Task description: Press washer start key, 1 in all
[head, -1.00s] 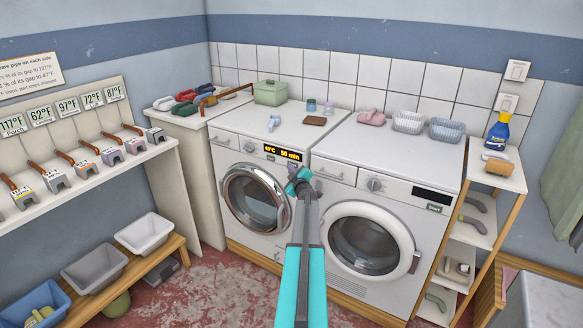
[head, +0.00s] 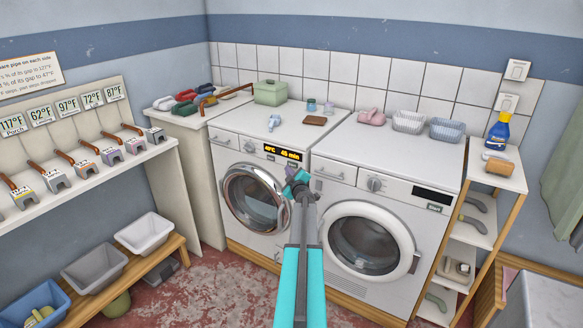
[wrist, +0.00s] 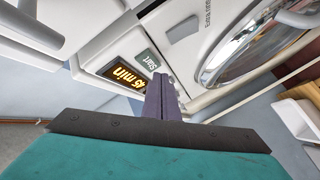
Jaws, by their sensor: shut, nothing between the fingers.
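The left front-loading machine (head: 232,205) has a chrome round door and a lit display (head: 282,152) reading about 45 min. In the wrist view the display (wrist: 117,72) has a grey-green key labelled Start (wrist: 148,60) beside it. My gripper (head: 291,172) is shut and empty at this machine's front panel, just below the display's right end. In the wrist view its fingertips (wrist: 160,76) lie right beside the Start key; whether they touch it I cannot tell. In the head view my gripper hides the key.
A second machine (head: 345,195) with a white door and a dark display (head: 433,195) stands to the right. A detergent bottle (head: 498,132) is on the shelf unit at right. Basins (head: 145,232) sit on a low bench at left. The floor between is clear.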

